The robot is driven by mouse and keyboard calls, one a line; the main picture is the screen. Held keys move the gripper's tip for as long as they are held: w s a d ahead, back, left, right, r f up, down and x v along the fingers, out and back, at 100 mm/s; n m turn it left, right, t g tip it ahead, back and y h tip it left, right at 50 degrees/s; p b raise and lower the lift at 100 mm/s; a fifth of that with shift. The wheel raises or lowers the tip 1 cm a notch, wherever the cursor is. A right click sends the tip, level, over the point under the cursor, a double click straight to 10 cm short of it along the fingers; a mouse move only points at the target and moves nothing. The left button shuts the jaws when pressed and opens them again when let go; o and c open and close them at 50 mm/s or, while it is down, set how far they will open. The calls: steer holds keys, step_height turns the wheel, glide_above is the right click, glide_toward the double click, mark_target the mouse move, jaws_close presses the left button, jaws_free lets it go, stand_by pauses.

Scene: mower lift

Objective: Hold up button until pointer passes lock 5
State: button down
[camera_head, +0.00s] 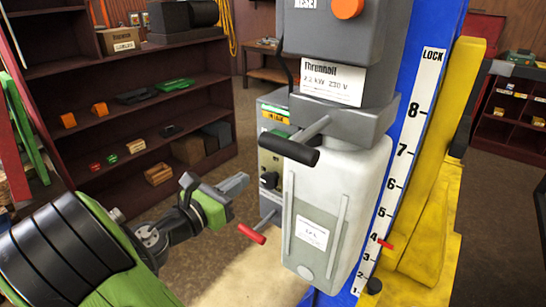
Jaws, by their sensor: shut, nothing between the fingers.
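The white lock scale (403,165) runs up the blue column (437,60), numbered 1 at the bottom to 8 at the top under the word LOCK. A small red pointer (386,244) sits beside the scale at about the 4 mark, below 5. A grey-green control box (271,182) stands left of the white tank (350,190), partly hidden behind the black-handled lever. I cannot make out an up button on it. My gripper (236,186) is shut and empty, left of the control box and apart from it.
A lever with a black handle (290,149) and a red-tipped lever (252,234) stick out toward my gripper's side. An orange knob (347,8) is on the grey housing above. A yellow arm (435,190) stands right of the column. Dark red shelves (75,130) stand behind at left.

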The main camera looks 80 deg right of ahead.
steer(key=x, duration=1.3)
steer(key=shift+d, duration=0.15)
steer(key=shift+s, duration=0.1)
